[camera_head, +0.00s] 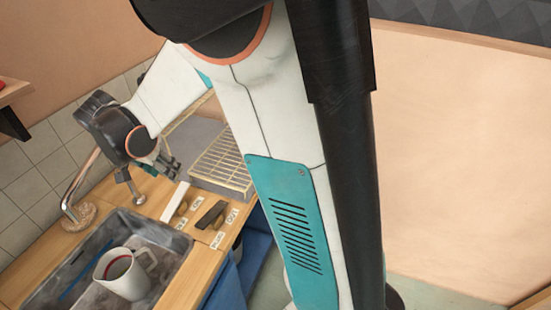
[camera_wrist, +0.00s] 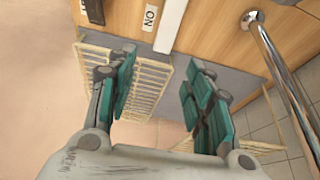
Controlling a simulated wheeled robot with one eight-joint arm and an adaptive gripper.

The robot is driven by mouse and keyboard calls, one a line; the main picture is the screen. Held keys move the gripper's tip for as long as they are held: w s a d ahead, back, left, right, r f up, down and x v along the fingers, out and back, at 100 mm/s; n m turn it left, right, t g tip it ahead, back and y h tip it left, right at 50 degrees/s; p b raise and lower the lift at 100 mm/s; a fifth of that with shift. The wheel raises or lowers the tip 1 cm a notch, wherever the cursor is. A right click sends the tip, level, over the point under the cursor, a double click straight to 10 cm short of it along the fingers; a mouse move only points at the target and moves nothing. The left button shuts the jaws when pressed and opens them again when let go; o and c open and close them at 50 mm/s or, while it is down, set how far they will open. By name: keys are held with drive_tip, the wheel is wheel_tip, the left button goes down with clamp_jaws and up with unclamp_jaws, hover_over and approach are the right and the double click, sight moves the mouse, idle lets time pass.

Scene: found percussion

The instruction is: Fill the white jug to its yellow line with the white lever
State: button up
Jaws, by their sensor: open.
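The white jug (camera_head: 128,278) stands upright in the sink, its handle toward the right. I cannot make out its yellow line or the water level. The white lever (camera_head: 174,204) lies on the wooden counter right of the sink; it also shows at the top of the wrist view (camera_wrist: 171,24). My gripper (camera_head: 172,168) is open and empty, above and behind the lever in the head view. In the wrist view my gripper (camera_wrist: 160,75) has its teal fingers wide apart, with the lever beyond the gap between them, not touching.
A chrome tap (camera_head: 82,183) rises behind the sink (camera_head: 72,262). A dark lever (camera_head: 211,214) sits right of the white one, with ON and OFF labels nearby. A wire rack (camera_head: 222,160) on a grey surface stands behind the levers. A shelf (camera_head: 12,92) juts from the left wall.

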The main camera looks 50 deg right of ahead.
drive_tip(key=s+d+f+n+y, duration=0.1)
drive_tip(key=d+f+n, duration=0.1)
drive_tip(key=d, duration=0.3)
drive_tip(key=s+d+f+n+y, duration=0.1)
drive_tip(key=d+f+n, duration=0.1)
drive_tip(key=d, duration=0.4)
drive_tip(key=s+d+f+n+y, duration=0.1)
drive_tip(key=s+d+f+n, duration=0.1)
drive_tip(key=d, duration=0.3)
drive_tip(key=shift+d+f+n+b, duration=0.25)
drive_tip(key=shift+f+n+b, duration=0.15)
drive_tip(key=shift+n, duration=0.3)
drive_tip(key=s+d+f+n+t+y, duration=0.1)
drive_tip(key=s+d+n, duration=0.2)
drive_tip(key=d, duration=0.4)
drive_tip(key=s+d+f+n+t+y, duration=0.1)
drive_tip(key=s+d+f+n, duration=0.1)
drive_tip(key=s+d+n, duration=0.2)
drive_tip(key=s+d, duration=0.1)
drive_tip(key=d, duration=0.2)
drive_tip(key=shift+d+f+n, duration=0.15)
drive_tip(key=shift+f+n, duration=0.15)
